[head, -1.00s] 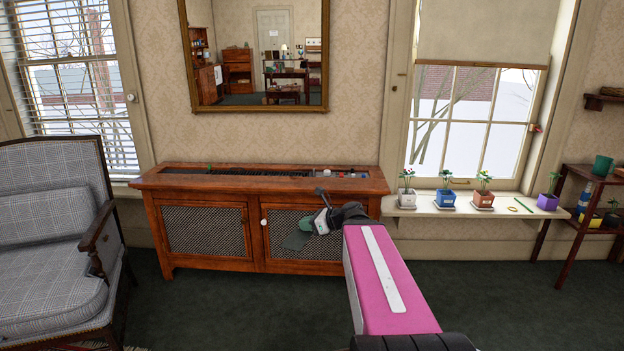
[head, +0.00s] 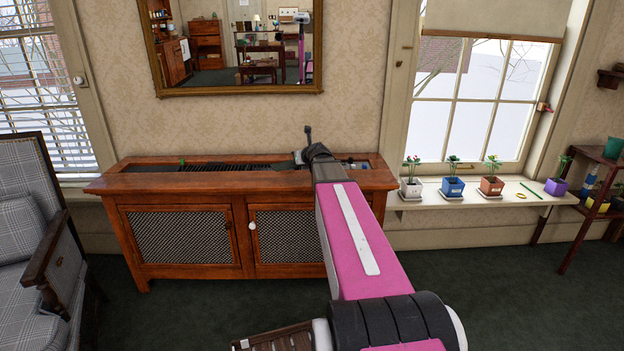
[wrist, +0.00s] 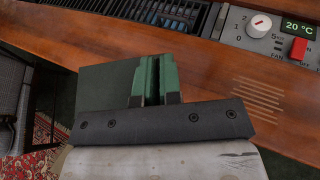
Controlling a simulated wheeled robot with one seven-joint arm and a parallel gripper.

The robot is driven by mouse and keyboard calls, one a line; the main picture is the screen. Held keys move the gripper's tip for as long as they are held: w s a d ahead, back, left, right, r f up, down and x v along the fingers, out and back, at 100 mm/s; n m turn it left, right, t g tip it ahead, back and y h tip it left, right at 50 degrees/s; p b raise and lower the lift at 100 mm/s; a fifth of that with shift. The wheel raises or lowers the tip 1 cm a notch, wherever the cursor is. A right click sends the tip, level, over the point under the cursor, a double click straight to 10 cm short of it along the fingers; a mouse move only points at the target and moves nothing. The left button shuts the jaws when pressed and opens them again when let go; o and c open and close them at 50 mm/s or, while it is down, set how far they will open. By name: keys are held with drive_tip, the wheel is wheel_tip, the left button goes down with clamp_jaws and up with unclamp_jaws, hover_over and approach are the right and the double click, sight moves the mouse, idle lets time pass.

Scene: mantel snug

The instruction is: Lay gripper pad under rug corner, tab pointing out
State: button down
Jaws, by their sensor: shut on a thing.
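The gripper pad (wrist: 103,88) is a flat, dark grey-green sheet in the wrist view. My gripper (wrist: 156,82), with green fingertips, is shut on it, and the pad sticks out to the left of the fingers. I cannot make out its tab. The pad is in the air by the front edge of the wooden cabinet. A red patterned rug (wrist: 35,164) shows at the lower left of the wrist view, partly hidden by my gripper. I cannot make out which part of it is a corner. In the head view my arm's end is over the cabinet top, its fingertips unclear.
The wooden cabinet (head: 180,240) has a grille and a control panel (wrist: 275,28) with a dial and red switch in its top. An armchair (head: 25,230) stands at the left. Potted plants line the windowsill (head: 420,203) at right. Dark green carpet (head: 450,285) is open in front.

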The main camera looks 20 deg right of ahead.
drive_tip(key=shift+m+h, duration=0.5)
drive_tip(key=shift+h, duration=0.1)
drive_tip(key=w+d+f, duration=0.1)
drive_tip(key=d, duration=0.3)
drive_tip(key=w+d+f, duration=0.2)
drive_tip(key=d, duration=0.2)
drive_tip(key=w+d+f, duration=0.1)
drive_tip(key=d+f, duration=0.1)
drive_tip(key=d, duration=0.2)
drive_tip(key=shift+w+d+f, duration=0.15)
drive_tip(key=shift+w+f, duration=0.05)
drive_tip(key=shift+w, duration=0.1)
drive_tip(key=shift+d+f, duration=0.2)
drive_tip(key=shift+f, duration=1.9)
drive_tip(key=shift+f, duration=0.1)
drive_tip(key=c, duration=1.3)
unclamp_jaws()
